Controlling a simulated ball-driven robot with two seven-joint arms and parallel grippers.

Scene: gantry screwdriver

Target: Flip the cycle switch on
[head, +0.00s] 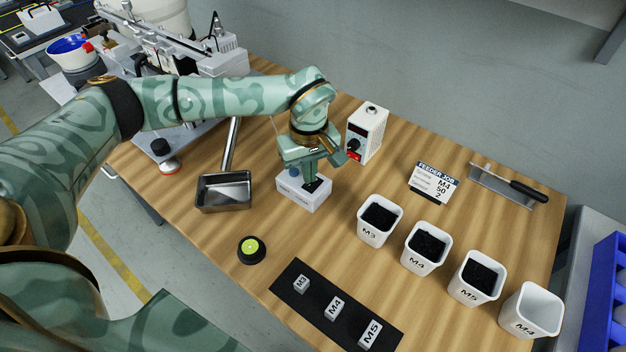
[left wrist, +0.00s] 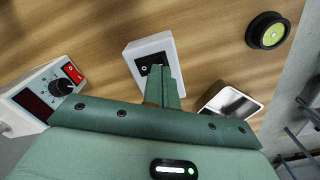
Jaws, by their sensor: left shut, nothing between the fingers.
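The cycle switch is a small white box (head: 297,196) with a black rocker (head: 313,186) on its top, standing on the wooden table. My left gripper (head: 311,178) is shut and empty. It points down at the box from above, its fingertips at or just over the black rocker. In the left wrist view the white box (left wrist: 138,49) lies beyond the shut fingers (left wrist: 161,70), which partly cover the black rocker (left wrist: 143,69). Contact, and which way the rocker is tipped, I cannot tell. My right gripper is not in view.
A white control unit (head: 372,122) with a knob and red switch stands close behind right. Several white bins (head: 375,240) stand to the right. A label card (head: 433,184) is behind them.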

